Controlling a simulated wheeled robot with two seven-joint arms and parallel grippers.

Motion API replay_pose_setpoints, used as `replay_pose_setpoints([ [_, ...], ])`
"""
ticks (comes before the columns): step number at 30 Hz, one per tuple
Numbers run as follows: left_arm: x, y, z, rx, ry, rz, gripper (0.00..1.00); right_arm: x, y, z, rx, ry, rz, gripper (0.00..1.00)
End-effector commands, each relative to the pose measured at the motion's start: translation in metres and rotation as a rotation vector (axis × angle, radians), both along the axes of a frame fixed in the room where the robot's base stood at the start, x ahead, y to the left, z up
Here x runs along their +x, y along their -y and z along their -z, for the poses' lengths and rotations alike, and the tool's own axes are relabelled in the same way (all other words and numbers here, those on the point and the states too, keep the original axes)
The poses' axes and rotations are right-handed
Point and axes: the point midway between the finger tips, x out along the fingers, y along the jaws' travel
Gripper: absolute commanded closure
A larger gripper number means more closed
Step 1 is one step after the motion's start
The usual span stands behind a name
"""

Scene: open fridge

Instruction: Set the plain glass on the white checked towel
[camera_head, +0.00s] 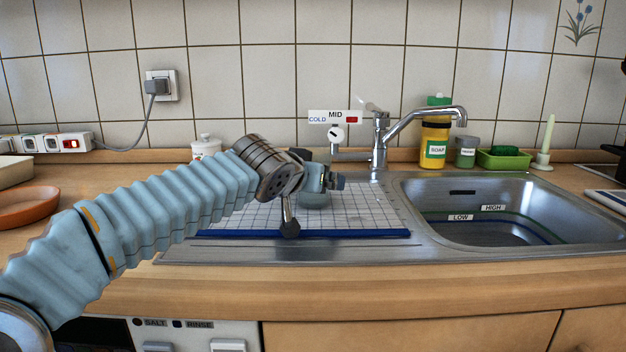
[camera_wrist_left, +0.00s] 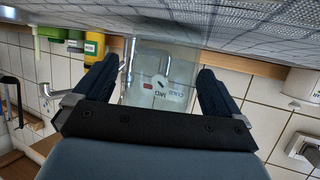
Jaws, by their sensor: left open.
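The white checked towel (camera_head: 355,218), with a blue front edge, lies flat on the drainboard left of the sink basin. The plain glass (camera_head: 313,201) is clear and greenish; in the head view it appears to stand on the towel, partly hidden behind my left gripper (camera_head: 330,181). The wrist view is upside down: the glass (camera_wrist_left: 165,68) shows between the two dark fingers of my left gripper (camera_wrist_left: 157,88), its base against the checked towel (camera_wrist_left: 240,24). The fingers are apart, with visible gaps on both sides of the glass. My right gripper is not shown.
The tap (camera_head: 380,145) and a dial sign (camera_head: 335,118) stand behind the towel. The steel basin (camera_head: 515,205) is to the right. A yellow soap bottle (camera_head: 434,147) and green tray (camera_head: 503,160) stand behind it. A white lidded jar (camera_head: 206,148) stands behind my arm.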

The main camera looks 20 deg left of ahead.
Motion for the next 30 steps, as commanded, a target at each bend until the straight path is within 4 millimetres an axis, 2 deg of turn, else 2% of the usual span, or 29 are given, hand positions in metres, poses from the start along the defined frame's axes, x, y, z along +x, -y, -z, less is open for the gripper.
replay_pose_setpoints([
  [5,-0.027,-0.003,-0.012,-0.001,0.005,0.001,0.02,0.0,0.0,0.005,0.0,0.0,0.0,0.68],
  [12,-0.078,-0.009,-0.033,-0.002,0.003,0.001,0.02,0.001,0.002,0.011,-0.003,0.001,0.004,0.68],
  [16,-0.098,-0.011,-0.042,-0.002,0.004,0.001,0.02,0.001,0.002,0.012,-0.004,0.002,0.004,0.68],
  [21,-0.11,-0.012,-0.047,0.0,0.001,0.0,0.02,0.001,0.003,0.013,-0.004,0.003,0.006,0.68],
  [30,-0.111,-0.012,-0.047,0.0,0.001,0.0,0.02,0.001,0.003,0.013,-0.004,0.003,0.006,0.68],
])
